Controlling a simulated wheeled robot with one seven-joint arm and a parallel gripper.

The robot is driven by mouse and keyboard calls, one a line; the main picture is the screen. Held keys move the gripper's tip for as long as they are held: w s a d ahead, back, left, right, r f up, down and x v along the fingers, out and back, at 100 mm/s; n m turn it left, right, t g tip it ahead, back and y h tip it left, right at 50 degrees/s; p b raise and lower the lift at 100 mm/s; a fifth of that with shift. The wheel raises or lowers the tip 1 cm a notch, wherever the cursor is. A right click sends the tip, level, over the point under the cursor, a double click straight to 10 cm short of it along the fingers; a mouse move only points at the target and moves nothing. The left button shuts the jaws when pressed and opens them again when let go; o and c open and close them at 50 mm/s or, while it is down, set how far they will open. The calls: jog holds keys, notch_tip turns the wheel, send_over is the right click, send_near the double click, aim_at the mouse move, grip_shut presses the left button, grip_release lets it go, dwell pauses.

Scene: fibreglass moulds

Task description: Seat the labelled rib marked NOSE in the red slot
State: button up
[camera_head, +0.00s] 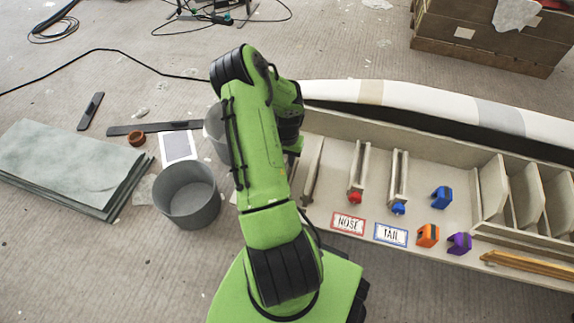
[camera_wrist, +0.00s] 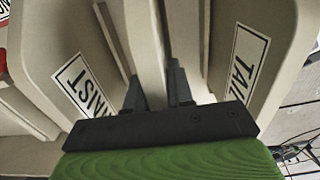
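My gripper (camera_wrist: 157,88) has a rib (camera_wrist: 148,40) edge-on between its fingers, which lie close against both faces. No label on this rib is visible. A rib labelled WAIST (camera_wrist: 84,86) is on its left and a rib labelled TAIL (camera_wrist: 247,62) on its right in the wrist view. In the head view my arm hides my gripper and these ribs. The red slot (camera_head: 357,172), a pale upright holder with a red end, stands on the tray behind the NOSE card (camera_head: 348,223). Nothing shows in it.
The blue slot (camera_head: 400,175) is right of the red one, behind the TAIL card (camera_head: 391,235). Blue (camera_head: 441,197), orange (camera_head: 428,235) and purple (camera_head: 459,243) blocks lie further right. Rack dividers (camera_head: 494,185) rise beyond them. A grey bucket (camera_head: 187,194) stands left of my arm.

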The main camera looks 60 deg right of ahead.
grip_shut()
jog(key=shift+r, duration=0.1)
notch_tip(320, 180, up, 10)
jog(key=p, duration=0.3)
jog(key=shift+p, duration=0.3)
